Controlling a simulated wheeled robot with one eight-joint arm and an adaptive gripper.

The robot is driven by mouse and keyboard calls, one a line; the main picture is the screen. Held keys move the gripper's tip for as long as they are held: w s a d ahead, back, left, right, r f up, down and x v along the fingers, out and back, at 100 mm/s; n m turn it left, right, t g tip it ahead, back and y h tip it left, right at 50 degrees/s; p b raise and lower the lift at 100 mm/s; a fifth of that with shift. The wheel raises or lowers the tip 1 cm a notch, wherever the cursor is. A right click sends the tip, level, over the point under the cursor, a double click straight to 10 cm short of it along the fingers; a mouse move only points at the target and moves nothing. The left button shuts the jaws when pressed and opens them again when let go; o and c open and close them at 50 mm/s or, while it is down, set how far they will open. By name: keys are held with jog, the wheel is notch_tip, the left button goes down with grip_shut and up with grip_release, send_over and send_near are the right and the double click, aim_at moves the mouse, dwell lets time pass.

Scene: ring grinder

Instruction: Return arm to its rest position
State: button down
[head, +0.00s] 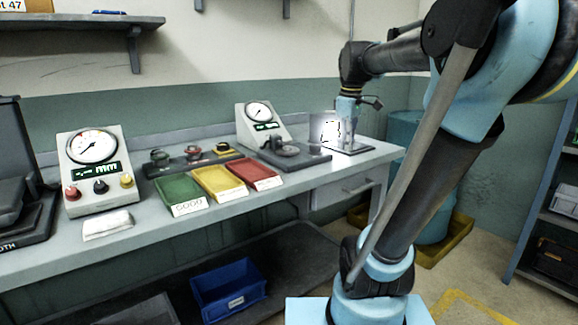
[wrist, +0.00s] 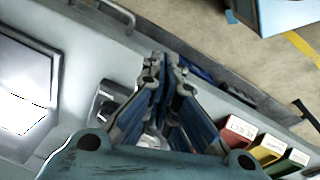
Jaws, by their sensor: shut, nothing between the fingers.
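My gripper (wrist: 166,70) points down over the bench in the wrist view. Its two blue-grey fingers are closed together and hold nothing. In the head view my gripper (head: 348,122) is at the bench's far right end, close to a bright white panel on a stand (head: 326,131). My arm reaches there from the right, bent at the elbow. I cannot tell from this view whether the fingers touch anything below them. In the wrist view a small grey fixture (wrist: 104,103) lies just left of the fingers.
The bench (head: 120,247) carries green (head: 180,188), yellow (head: 220,181) and red (head: 254,173) trays. Behind them stand a dark strip with several knobs (head: 192,162) and a dial gauge (head: 260,122). Another dial gauge (head: 93,168) stands left. A shelf (head: 70,26) hangs above.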

jog(key=s+f+m, duration=0.5)
jog(key=s+f, duration=0.3)
jog(key=f, duration=0.3)
jog(key=s+d+f+m, duration=0.1)
jog(key=s+f+m, duration=0.4)
jog(key=s+f, duration=0.4)
notch_tip(320, 180, down, 4)
jog(key=shift+s+r+t, duration=0.25)
jog(key=shift+s+t, duration=0.05)
jog(key=shift+t, duration=0.1)
jog(key=shift+w+f, duration=0.2)
jog(key=shift+w, duration=0.25)
